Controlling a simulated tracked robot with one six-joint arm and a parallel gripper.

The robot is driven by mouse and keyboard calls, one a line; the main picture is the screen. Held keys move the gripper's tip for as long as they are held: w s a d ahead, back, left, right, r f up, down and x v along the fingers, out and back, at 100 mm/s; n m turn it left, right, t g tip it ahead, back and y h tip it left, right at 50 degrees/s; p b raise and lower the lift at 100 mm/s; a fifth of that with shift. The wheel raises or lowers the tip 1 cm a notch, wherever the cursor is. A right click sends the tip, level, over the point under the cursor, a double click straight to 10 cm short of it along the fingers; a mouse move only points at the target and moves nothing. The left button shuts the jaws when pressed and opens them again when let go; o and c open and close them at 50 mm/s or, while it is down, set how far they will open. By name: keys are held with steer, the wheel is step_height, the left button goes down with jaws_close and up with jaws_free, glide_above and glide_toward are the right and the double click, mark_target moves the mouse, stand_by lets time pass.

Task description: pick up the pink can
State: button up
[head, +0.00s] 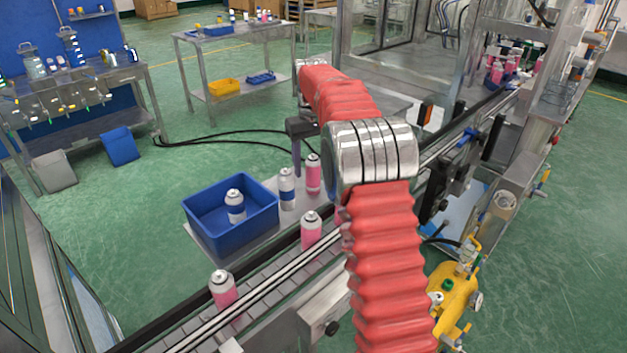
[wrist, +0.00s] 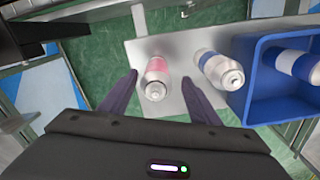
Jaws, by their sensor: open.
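A pink can (head: 313,175) with a silver top stands on a grey metal shelf beside the conveyor. In the wrist view the pink can (wrist: 157,75) shows between the two fingers of my gripper (wrist: 162,90). The fingers are open, with a gap on either side of the can, and hold nothing. In the head view my dark gripper (head: 297,165) points down just left of the can. More pink cans stand on the conveyor, one in front (head: 223,288) and one further back (head: 311,230). Another there is partly hidden by my arm.
A white can with a blue band (head: 287,190) stands close left of the pink can. A blue bin (head: 214,238) left of it holds a similar can (head: 235,206). The conveyor (head: 262,299) runs along the near side. The shelf (wrist: 140,48) is bare left of the pink can.

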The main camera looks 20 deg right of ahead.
mark_target(313, 176)
steer(key=shift+w+d+f, duration=0.1)
steer(key=shift+d+f, duration=0.05)
steer(key=shift+f, duration=1.2)
steer(key=shift+w+d+f, duration=0.1)
steer(key=shift+f, duration=1.2)
steer(key=shift+c, duration=0.2)
steer(key=c, duration=1.1)
